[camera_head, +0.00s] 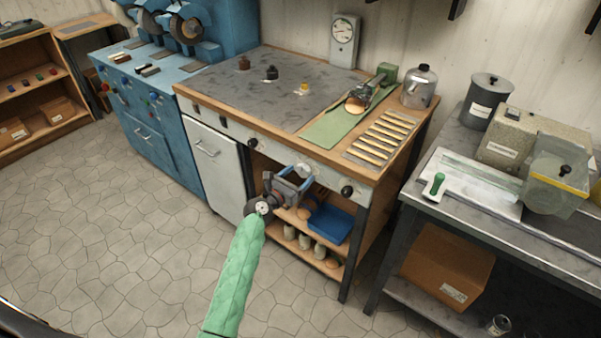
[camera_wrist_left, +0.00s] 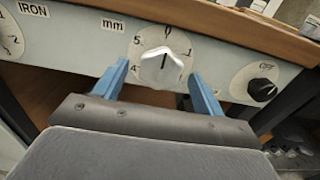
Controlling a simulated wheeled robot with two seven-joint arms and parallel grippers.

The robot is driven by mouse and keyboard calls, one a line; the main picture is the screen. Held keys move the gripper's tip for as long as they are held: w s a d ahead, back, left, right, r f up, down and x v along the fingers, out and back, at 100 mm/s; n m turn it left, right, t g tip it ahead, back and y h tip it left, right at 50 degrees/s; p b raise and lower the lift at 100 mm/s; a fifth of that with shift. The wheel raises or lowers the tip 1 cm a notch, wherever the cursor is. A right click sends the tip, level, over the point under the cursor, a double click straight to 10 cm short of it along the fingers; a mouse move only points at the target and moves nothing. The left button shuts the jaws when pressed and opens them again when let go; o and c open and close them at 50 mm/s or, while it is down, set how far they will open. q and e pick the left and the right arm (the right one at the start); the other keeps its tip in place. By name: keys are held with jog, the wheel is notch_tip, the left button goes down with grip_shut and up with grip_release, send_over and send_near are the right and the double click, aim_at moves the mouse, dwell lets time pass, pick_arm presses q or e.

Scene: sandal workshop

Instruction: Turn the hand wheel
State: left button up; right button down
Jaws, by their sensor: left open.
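The hand wheel appears to be a white faceted knob (camera_wrist_left: 163,69) on a numbered dial marked "mm", set in the pale front panel of the wooden-topped bench. A dark line on the knob points roughly up. My left gripper (camera_head: 294,173) is in front of that panel in the head view, its blue fingers spread. In the left wrist view the gripper (camera_wrist_left: 160,78) has one finger on each side of the knob, with gaps to it. I cannot tell how deep the fingertips are. In the head view the gripper mostly hides the knob. My right gripper is not in view.
A black "OFF" knob (camera_wrist_left: 262,90) sits to the right of the dial, and an "IRON" dial (camera_wrist_left: 10,38) to the left. The bench edge (camera_wrist_left: 220,22) overhangs above. Below are shelves with a blue bin (camera_head: 330,223). Tiled floor (camera_head: 130,230) is clear.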

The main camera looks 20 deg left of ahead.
pick_arm(q)
jog(key=shift+w+d, duration=0.25)
jog(key=shift+w, duration=0.45)
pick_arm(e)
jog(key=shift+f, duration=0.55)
pick_arm(q)
jog(key=c, duration=0.9)
jog(key=shift+c, duration=0.2)
